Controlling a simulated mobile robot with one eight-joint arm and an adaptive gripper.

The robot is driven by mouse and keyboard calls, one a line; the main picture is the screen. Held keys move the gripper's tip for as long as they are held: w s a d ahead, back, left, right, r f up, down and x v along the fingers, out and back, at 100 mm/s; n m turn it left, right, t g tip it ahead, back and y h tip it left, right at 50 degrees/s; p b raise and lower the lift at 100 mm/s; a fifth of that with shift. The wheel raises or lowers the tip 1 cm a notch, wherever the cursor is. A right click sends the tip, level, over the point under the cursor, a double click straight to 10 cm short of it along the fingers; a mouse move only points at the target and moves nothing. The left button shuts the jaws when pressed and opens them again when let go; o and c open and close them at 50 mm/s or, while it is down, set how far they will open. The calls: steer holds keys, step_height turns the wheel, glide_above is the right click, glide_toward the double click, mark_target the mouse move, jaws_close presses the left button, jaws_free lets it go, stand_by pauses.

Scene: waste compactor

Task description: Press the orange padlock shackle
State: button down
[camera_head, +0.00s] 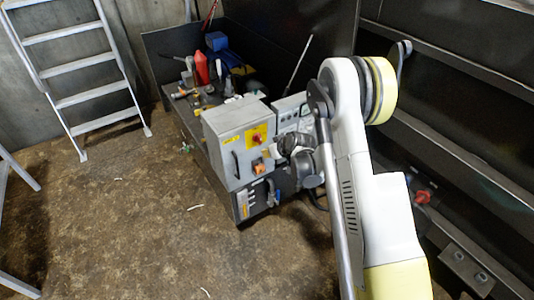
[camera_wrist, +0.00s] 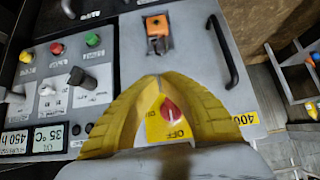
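The orange padlock (camera_wrist: 156,24) hangs on the grey control box (camera_wrist: 196,70), at the top middle of the wrist view. A darker part, perhaps its shackle, shows just below the orange body, too small to make out well. The padlock also shows as a small orange patch in the head view (camera_head: 258,165), below the red switch. My gripper's yellow fingers (camera_wrist: 160,79) meet at their tips, with nothing seen between them. The tips appear just below the padlock in the wrist view, over the box face; I cannot tell their distance from it.
A red switch (camera_wrist: 171,112) on a yellow plate lies behind my fingers. A black handle (camera_wrist: 223,52) stands out at right. A panel with coloured buttons (camera_wrist: 93,40) and a black knob is at left. In the head view, a ladder (camera_head: 85,75) stands at upper left; the floor between is mostly clear.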

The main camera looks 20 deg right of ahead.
mark_target(258, 153)
steer(key=b+x, duration=0.2)
steer(key=x, duration=0.5)
steer(key=shift+w+f+b, duration=0.2)
steer(key=shift+f+b, duration=0.05)
steer(key=shift+b, duration=0.05)
steer(key=shift+f, duration=0.1)
